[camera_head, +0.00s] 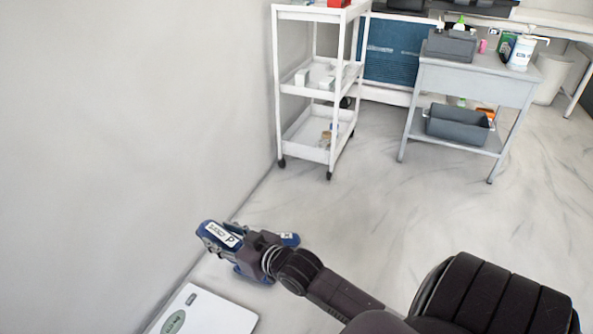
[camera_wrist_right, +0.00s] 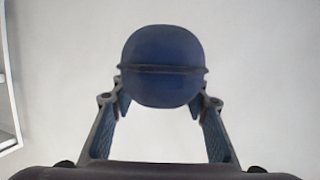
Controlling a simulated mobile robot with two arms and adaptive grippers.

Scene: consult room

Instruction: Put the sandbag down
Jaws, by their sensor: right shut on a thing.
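The sandbag (camera_head: 222,236) is blue with a white lettered label and shows at the lower left in the head view, by the wall. My right gripper (camera_head: 243,246) is shut on it. In the right wrist view, the blue rounded end of the sandbag (camera_wrist_right: 162,60), with a dark seam across it, sits between the two fingers of the right gripper (camera_wrist_right: 160,98). Another blue piece (camera_head: 289,239) with a small white mark shows beside the gripper; I cannot tell what it belongs to. The gap between sandbag and floor is hard to judge. My left gripper is not in view.
A white flat box or scale (camera_head: 205,312) lies on the floor at the bottom left. A white wheeled shelf cart (camera_head: 306,149) stands by the wall. A grey table (camera_head: 477,83) with containers stands at the upper right. The floor between is clear.

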